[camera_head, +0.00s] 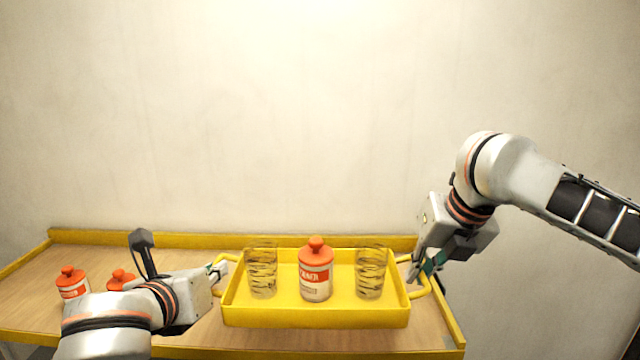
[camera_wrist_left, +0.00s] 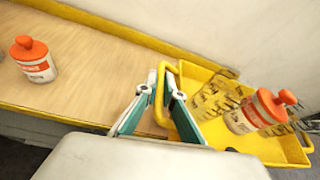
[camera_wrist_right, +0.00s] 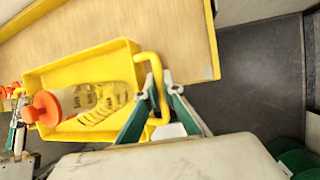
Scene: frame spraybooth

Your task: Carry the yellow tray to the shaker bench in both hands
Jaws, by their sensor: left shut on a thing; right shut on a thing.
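The yellow tray (camera_head: 316,317) is in front of me, level, between my two grippers. It holds an orange-capped bottle (camera_head: 316,272) in the middle, with a patterned clear glass (camera_head: 262,272) on its left and another glass (camera_head: 370,272) on its right. All three stand upright. My left gripper (camera_head: 218,272) is shut on the tray's left handle, which also shows in the left wrist view (camera_wrist_left: 164,90). My right gripper (camera_head: 424,272) is shut on the right handle, seen in the right wrist view (camera_wrist_right: 157,85). I cannot tell whether the tray's underside touches the bench.
A wooden bench (camera_head: 205,335) with yellow edging lies behind and below the tray. Two more orange-capped bottles (camera_head: 72,282) (camera_head: 119,279) stand on its left part. A plain wall (camera_head: 300,120) rises behind. Dark floor (camera_wrist_right: 262,75) shows beyond the bench's end.

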